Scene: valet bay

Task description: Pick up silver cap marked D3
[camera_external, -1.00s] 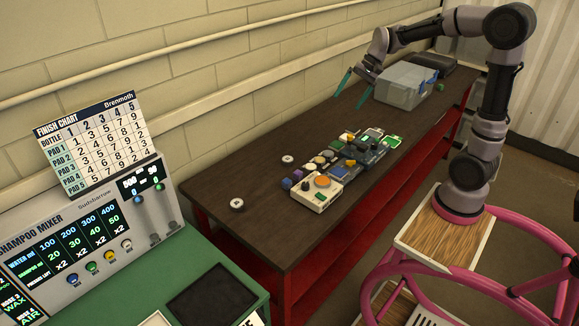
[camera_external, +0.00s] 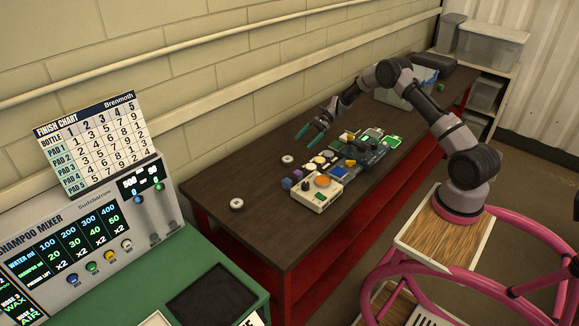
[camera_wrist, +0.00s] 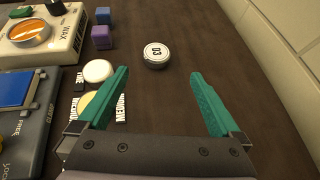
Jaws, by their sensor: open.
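The silver cap marked D3 (camera_wrist: 156,55) lies flat on the dark bench top in the wrist view, with its marking facing up. It appears to be the small pale cap (camera_external: 288,159) nearer the wall pipe in the external view. My gripper (camera_wrist: 160,74) is open and empty, its teal fingers spread to either side of the cap's line. The cap lies just beyond the fingertips, not between them. In the external view my gripper (camera_external: 309,137) hangs above the bench, up and to the right of the cap.
A second round cap (camera_external: 237,204) lies near the bench's front end. Purple and blue cubes (camera_wrist: 102,37), pale discs (camera_wrist: 98,71), the WAX box (camera_wrist: 62,45) and a grey device (camera_wrist: 38,125) crowd the left. The wall (camera_wrist: 275,40) bounds the right; bare bench lies between.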

